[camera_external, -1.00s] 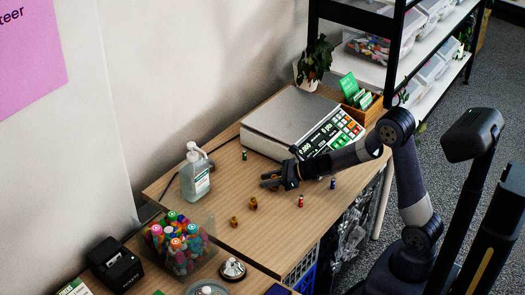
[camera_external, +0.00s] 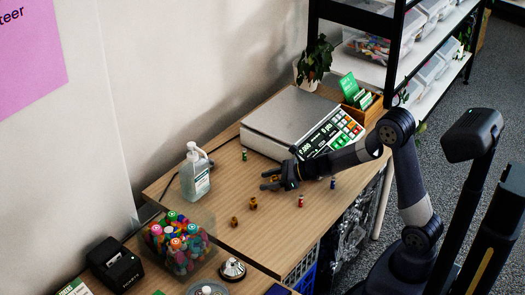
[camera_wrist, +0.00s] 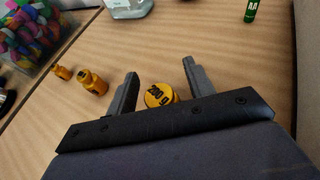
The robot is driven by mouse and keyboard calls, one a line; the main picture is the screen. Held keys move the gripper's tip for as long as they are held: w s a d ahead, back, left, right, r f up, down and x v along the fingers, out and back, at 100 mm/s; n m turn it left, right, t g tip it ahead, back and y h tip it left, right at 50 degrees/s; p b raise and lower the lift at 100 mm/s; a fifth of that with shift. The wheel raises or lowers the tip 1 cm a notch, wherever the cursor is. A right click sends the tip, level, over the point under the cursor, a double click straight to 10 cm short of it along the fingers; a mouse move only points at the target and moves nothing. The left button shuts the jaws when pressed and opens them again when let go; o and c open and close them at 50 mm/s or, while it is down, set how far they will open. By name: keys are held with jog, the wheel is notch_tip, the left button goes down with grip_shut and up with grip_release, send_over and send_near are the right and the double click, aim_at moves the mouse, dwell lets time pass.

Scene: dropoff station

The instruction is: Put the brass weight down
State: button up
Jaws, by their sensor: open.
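A brass weight marked 200 g (camera_wrist: 159,95) stands between the fingers of my gripper (camera_wrist: 156,84) in the wrist view, its marked top facing up. The fingers are spread, with a gap on each side of the weight. In the external view my gripper (camera_external: 270,180) is low over the wooden table (camera_external: 215,185), in front of the scale; the weight is mostly hidden there by the fingers. Two other brass weights stand apart from it, a nearer one (camera_external: 253,203) and a smaller one (camera_external: 234,221); both also show left in the wrist view (camera_wrist: 93,83) (camera_wrist: 62,72).
A scale (camera_external: 290,115) stands behind my gripper. Small batteries (camera_external: 300,201) (camera_external: 333,183) (camera_external: 244,155) stand around. Bare table lies between the sanitizer and my gripper.

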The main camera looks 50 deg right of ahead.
jog(key=p+v, duration=0.1)
jog(key=v, duration=1)
jog(key=shift+p, duration=0.3)
jog(key=shift+s+d+r, duration=0.2)
jog(key=shift+s+d, duration=0.05)
jog(key=shift+s, duration=0.25)
dwell(1.1)
